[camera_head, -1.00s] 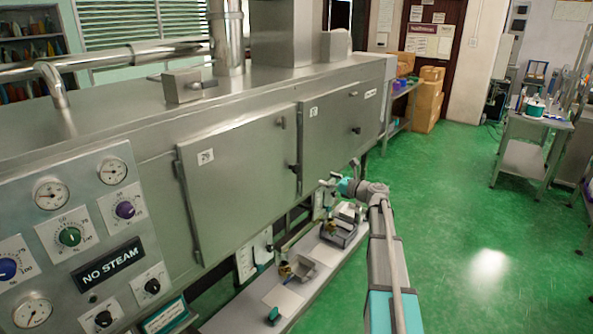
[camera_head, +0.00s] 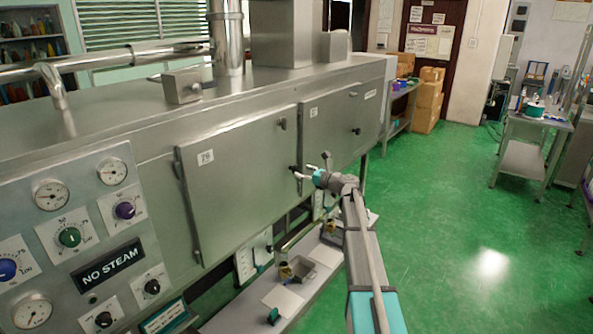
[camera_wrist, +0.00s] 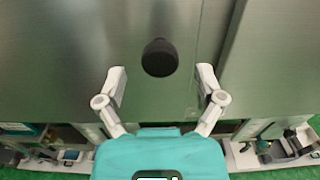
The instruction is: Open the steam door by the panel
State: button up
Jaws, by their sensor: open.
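The steel door nearest the control panel (camera_head: 235,175), marked 76, is shut on the front of the steel machine. Its black knob (camera_wrist: 160,57) shows in the wrist view just ahead of and between my open fingers (camera_wrist: 162,82). The fingers do not appear to touch the knob. In the head view my gripper (camera_head: 312,171) is at the right edge of this door, and the knob is partly hidden there. The control panel (camera_head: 85,225) at the left has gauges, dials and a "NO STEAM" sign (camera_head: 107,264).
A second shut door (camera_head: 338,120) with its own black knob (camera_head: 356,131) is to the right. A low shelf (camera_head: 335,248) below the machine holds small metal parts. Open green floor (camera_head: 450,230) lies to the right, with a trolley (camera_head: 525,160) farther back.

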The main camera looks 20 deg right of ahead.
aim_at(298, 169)
jog(key=shift+x, duration=1.7)
grip_shut()
